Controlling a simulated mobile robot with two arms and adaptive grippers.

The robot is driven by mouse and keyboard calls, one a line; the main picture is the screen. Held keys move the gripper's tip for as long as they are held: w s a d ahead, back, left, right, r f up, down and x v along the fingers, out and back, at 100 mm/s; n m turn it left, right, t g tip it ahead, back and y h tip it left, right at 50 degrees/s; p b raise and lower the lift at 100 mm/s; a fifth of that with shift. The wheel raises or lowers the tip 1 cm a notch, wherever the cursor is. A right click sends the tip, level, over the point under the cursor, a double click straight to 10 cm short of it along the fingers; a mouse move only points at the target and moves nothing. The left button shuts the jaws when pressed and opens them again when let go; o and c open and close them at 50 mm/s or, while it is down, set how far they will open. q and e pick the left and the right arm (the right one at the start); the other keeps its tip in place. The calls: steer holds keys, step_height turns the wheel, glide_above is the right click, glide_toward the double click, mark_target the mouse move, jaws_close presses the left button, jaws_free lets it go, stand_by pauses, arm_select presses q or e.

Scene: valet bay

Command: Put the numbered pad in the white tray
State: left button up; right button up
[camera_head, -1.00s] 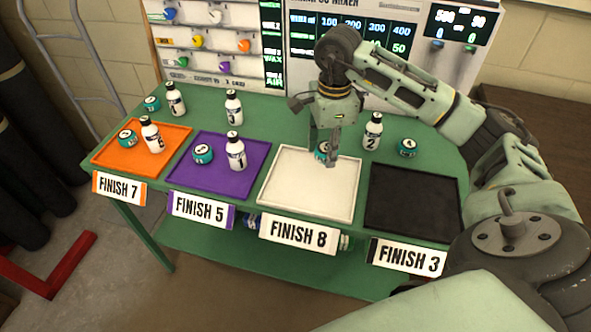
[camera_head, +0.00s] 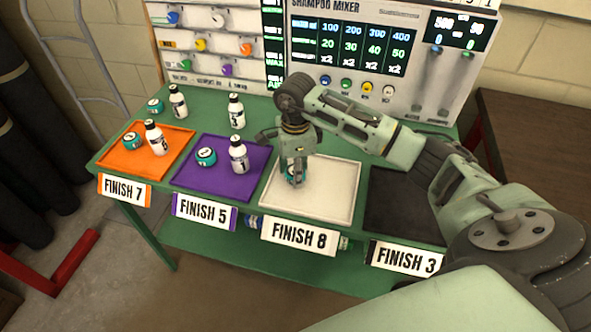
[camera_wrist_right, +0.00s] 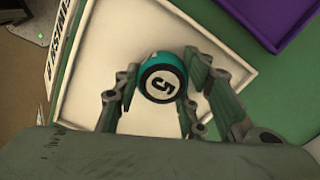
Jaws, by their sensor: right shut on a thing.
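The numbered pad is a round teal puck with a black-and-white top; it reads 5 in the right wrist view (camera_wrist_right: 163,78). In the head view the pad (camera_head: 291,176) is partly hidden by the fingers. My right gripper (camera_head: 297,172) is shut on it over the left back part of the white tray (camera_head: 325,192), which bears the label FINISH 8. The tray's pale floor also shows behind the pad in the wrist view (camera_wrist_right: 108,45). Whether the pad touches the tray floor I cannot tell. My left gripper is not in view.
A purple tray (camera_head: 218,183) and an orange tray (camera_head: 172,141) each hold a teal pad and a white bottle. A black tray (camera_head: 395,212) at right is partly covered by my arm. The shampoo mixer (camera_head: 340,60) stands behind the table. The white tray's front part is bare.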

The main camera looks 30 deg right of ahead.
steer(key=shift+f, duration=0.25)
steer(key=o, duration=0.9)
steer(key=shift+r, duration=0.1)
steer(key=shift+r, duration=0.5)
step_height(320, 180, up, 11)
steer(key=shift+r+b, duration=0.2)
steer(key=shift+b, duration=0.75)
steer(key=shift+f, duration=0.1)
